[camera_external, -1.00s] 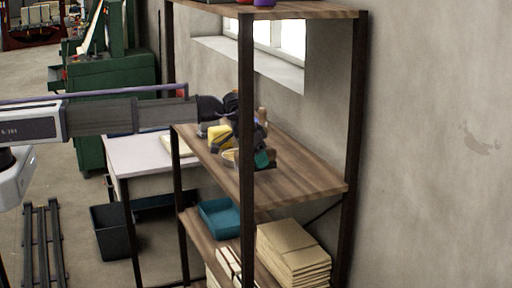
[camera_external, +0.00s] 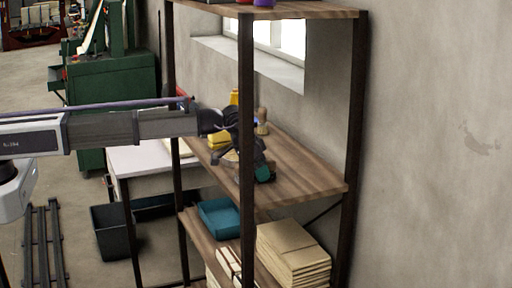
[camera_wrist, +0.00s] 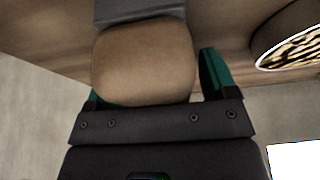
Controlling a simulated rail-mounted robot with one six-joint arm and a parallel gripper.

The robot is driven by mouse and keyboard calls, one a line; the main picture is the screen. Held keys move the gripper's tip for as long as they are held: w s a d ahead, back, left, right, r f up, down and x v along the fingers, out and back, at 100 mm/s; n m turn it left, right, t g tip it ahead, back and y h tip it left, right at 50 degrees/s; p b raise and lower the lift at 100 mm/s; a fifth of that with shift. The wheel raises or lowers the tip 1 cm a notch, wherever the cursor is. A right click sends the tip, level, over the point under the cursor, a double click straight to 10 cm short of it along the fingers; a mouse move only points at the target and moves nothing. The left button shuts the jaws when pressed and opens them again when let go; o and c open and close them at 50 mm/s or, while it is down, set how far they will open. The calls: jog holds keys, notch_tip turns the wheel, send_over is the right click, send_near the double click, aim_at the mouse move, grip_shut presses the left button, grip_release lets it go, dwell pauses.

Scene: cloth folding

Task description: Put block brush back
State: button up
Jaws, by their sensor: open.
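My gripper (camera_external: 262,171) is at the middle shelf board, its teal fingertip low near the front edge, partly behind the rack's front post. In the wrist view my gripper (camera_wrist: 152,78) is open, with one green finger on each side of a rounded tan wooden block, which looks like the block brush (camera_wrist: 145,62). A grey part of it shows at the top of that view. The right finger stands a little apart from the block; contact on the left cannot be told. In the external view I cannot clearly pick out this block behind the post and gripper.
A yellow item (camera_external: 219,139) and a wooden-topped item (camera_external: 262,122) stand on the middle shelf (camera_external: 305,180). A round-rimmed thing with a mottled inside (camera_wrist: 293,38) is at the wrist view's right. A teal bin (camera_external: 218,217) and cardboard stack (camera_external: 293,252) lie below.

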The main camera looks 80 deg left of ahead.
jog(key=p+v, duration=1.1)
jog(key=v, duration=0.1)
jog(key=shift+r+p, duration=0.35)
jog(key=shift+s+f, duration=0.1)
jog(key=s+f+m+g, duration=0.15)
jog(key=s+g, duration=0.35)
jog(key=s, duration=2.8)
notch_tip(320, 180, down, 13)
jog(key=b, duration=1.3)
jog(key=shift+a+h, duration=0.25)
jog(key=shift+h, duration=0.15)
jog(key=shift+w+r+m, duration=0.1)
jog(key=shift+w+m, duration=0.05)
jog(key=shift+m, duration=0.1)
